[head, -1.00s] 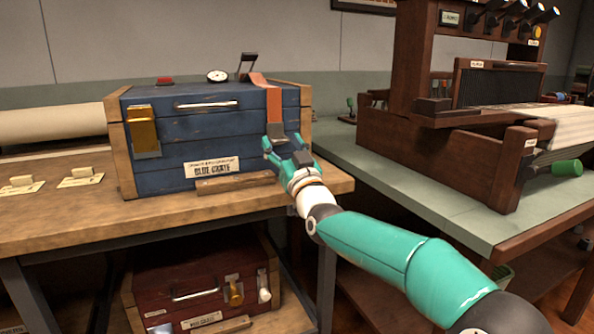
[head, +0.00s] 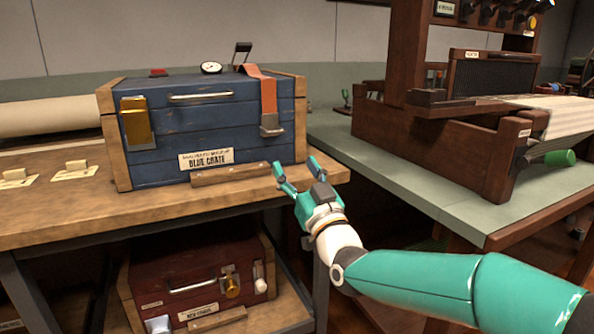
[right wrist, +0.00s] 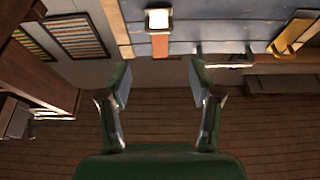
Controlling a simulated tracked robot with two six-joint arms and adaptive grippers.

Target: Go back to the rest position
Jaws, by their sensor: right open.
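My right gripper (head: 298,177) is open and empty in the head view, in front of the lower right corner of the blue crate and apart from it. In the right wrist view its two fingers (right wrist: 160,85) are spread with nothing between them. The blue crate (head: 160,165) stands on the wooden bench. An orange strap (head: 267,95) hangs over its front right side and ends in a metal buckle (head: 271,125). The strap also shows in the right wrist view (right wrist: 160,46). My left gripper is not in view.
The wooden bench (head: 60,215) holds the crate. A red crate (head: 180,258) sits on the shelf below. To the right a green-topped table (head: 420,190) carries a dark wooden loom (head: 430,140). A gap lies between bench and table.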

